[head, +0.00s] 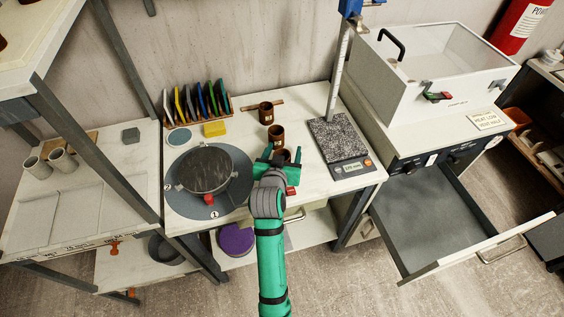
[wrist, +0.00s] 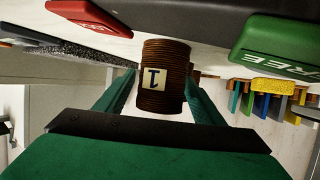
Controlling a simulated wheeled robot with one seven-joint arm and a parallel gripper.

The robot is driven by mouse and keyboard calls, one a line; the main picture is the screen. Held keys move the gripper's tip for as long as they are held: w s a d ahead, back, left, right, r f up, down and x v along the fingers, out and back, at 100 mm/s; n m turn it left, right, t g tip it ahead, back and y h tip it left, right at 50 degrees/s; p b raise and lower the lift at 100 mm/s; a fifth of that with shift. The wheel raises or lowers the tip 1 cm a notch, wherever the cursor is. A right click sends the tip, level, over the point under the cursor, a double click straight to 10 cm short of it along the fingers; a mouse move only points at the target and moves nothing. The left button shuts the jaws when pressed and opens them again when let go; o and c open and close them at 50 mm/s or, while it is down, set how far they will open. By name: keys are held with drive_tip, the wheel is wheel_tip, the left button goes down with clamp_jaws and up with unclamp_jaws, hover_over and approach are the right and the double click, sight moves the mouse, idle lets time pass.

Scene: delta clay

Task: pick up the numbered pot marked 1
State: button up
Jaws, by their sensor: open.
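Left of my gripper is a round turntable (head: 233,163) with a dark disc (head: 204,169). Right is a scale (head: 350,167) with a speckled slab. Behind are a rack of coloured tiles (head: 198,105) and a yellow block (head: 214,129). An open drawer (head: 440,220) juts out at right.

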drive_tip(key=c, duration=1.2)
drive_tip(key=shift+o, duration=0.3)
drive_tip(key=shift+r, duration=0.15)
